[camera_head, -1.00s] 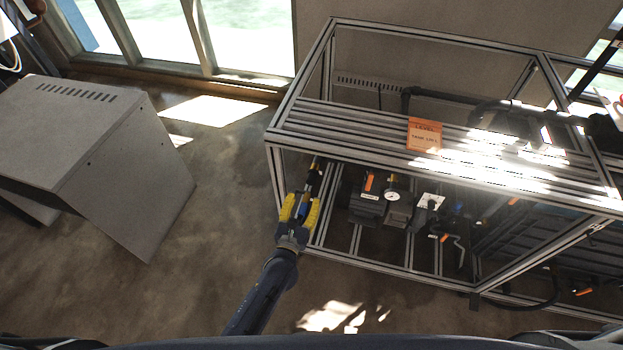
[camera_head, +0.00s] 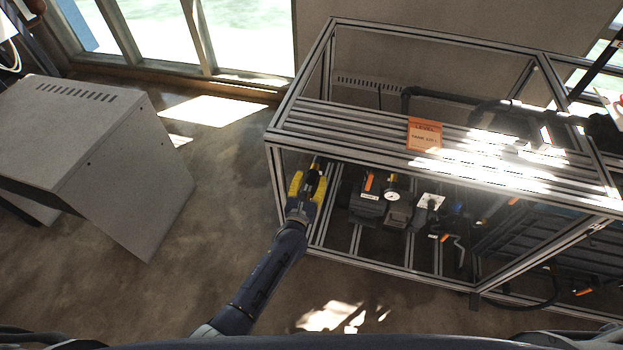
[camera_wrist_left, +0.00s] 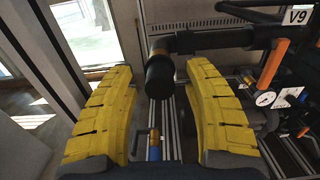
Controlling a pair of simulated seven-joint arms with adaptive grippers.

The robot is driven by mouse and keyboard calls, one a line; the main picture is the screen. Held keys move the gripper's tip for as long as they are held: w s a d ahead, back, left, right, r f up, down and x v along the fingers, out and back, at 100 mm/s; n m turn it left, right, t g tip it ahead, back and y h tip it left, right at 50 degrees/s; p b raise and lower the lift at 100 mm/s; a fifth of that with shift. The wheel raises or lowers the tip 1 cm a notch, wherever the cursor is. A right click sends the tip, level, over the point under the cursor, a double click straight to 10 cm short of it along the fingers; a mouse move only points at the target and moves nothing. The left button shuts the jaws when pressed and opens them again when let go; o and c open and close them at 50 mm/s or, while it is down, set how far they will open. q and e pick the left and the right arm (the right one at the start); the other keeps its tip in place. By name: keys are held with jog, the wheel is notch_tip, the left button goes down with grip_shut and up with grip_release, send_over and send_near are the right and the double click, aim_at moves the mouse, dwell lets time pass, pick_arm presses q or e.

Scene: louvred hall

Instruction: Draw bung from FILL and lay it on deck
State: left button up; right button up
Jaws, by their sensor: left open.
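My left gripper (camera_head: 308,182) is open, with its yellow ribbed fingers reaching into the left end of the metal frame (camera_head: 274,190). In the left wrist view, the two fingers (camera_wrist_left: 158,72) stand apart on either side of a black cylindrical pipe end (camera_wrist_left: 160,80), with visible gaps. This end hangs below a black horizontal pipe (camera_wrist_left: 215,42). I cannot tell whether it includes the bung, and I can read no FILL label. The slatted metal top (camera_head: 350,128) may be the deck, but I cannot be sure. My right gripper is not seen.
An orange sign (camera_head: 424,134) lies on the slatted top. A gauge (camera_head: 392,196) and several dark fittings with orange handles sit inside the frame, right of my gripper. A V9 tag (camera_wrist_left: 297,17) shows at upper right. A grey cabinet (camera_head: 100,150) stands left, with open floor between.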

pick_arm(q)
jog(key=shift+w, duration=0.15)
dwell(0.4)
jog(key=shift+c, duration=0.5)
grip_shut()
